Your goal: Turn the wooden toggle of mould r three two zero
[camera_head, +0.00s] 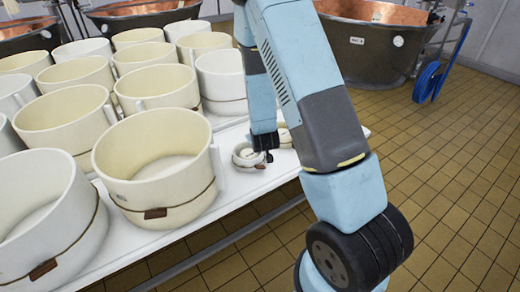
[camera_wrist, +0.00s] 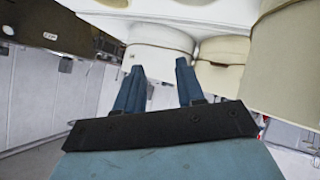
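Several cream round moulds stand on a white table in the head view. The nearest large mould (camera_head: 150,165) has a strap and a brown wooden toggle (camera_head: 156,213) low on its front. The mould at the left edge (camera_head: 45,215) has another brown toggle (camera_head: 43,270). No label is readable, so I cannot tell which is r three two zero. My gripper (camera_head: 265,155) points down by a small round pot (camera_head: 247,156) at the table's right edge. In the wrist view my gripper (camera_wrist: 160,78) has its two fingers apart with nothing between them, and moulds (camera_wrist: 222,68) lie beyond.
The white table (camera_head: 235,190) ends at the right with tiled floor (camera_head: 445,180) beyond. Copper vats (camera_head: 375,40) stand at the back, and a blue wheeled hose reel (camera_head: 428,80) stands at the right. The moulds are packed closely.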

